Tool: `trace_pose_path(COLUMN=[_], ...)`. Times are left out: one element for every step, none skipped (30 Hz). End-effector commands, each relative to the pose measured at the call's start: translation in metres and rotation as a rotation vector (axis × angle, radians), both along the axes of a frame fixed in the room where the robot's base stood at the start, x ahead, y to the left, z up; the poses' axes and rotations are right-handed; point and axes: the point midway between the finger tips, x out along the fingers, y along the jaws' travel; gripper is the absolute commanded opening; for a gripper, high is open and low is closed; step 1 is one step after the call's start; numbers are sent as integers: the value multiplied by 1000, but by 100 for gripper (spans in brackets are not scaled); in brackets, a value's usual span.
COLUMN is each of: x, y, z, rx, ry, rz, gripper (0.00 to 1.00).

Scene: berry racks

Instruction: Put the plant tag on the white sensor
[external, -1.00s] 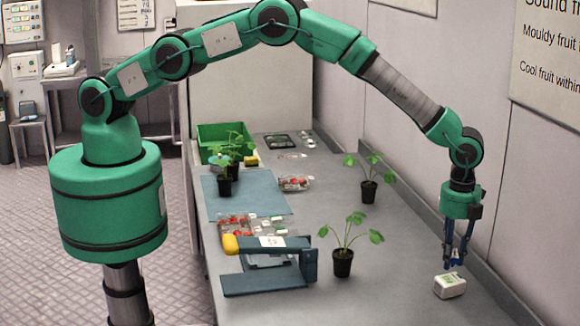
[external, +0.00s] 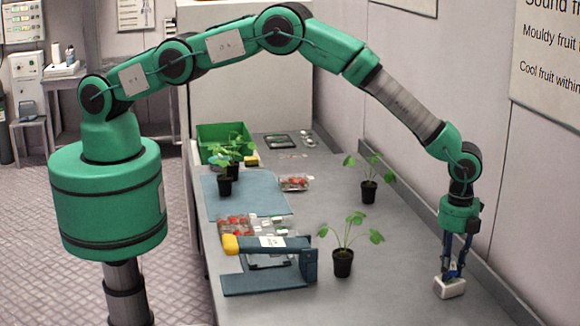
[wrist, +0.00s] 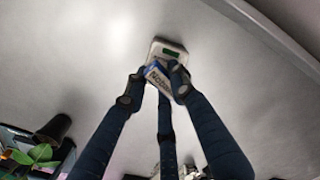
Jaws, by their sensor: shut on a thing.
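My gripper (external: 453,271) is at the right end of the bench, pointing down, with its fingers shut on the plant tag. In the wrist view the tag (wrist: 157,76) is a small white and blue piece with dark lettering, held between the fingertips. The white sensor (external: 450,288) is a small white box on the bench directly below the fingertips.
A potted plant (external: 343,262) stands left of the sensor, and another pot (external: 369,191) stands farther back. A blue press-like device (external: 270,286) is at the front left. The wall (external: 520,230) runs close along the right. The bench around the sensor is clear.

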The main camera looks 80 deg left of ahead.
Motion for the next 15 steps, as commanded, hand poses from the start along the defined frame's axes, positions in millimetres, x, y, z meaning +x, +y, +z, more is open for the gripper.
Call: trace_pose_path(x=[0, 0, 0, 0, 0, 0, 0, 0, 0, 0, 0, 0, 0, 0, 0], y=[0, 0, 0, 0, 0, 0, 0, 0, 0, 0, 0, 0, 0, 0, 0], z=[0, 0, 0, 0, 0, 0, -1, -2, -3, -4, -3, -3, -3, -3, -3], rx=[0, 0, 0, 0, 0, 0, 0, 0, 0, 0, 0, 0, 0, 0, 0], ry=[0, 0, 0, 0, 0, 0, 0, 0, 0, 0, 0, 0, 0, 0, 0], rz=[0, 0, 0, 0, 0, 0, 0, 0, 0, 0, 0, 0, 0, 0, 0], gripper=[14, 14, 14, 14, 14, 14, 14, 14, 14, 14, 31, 39, 44, 44, 44])
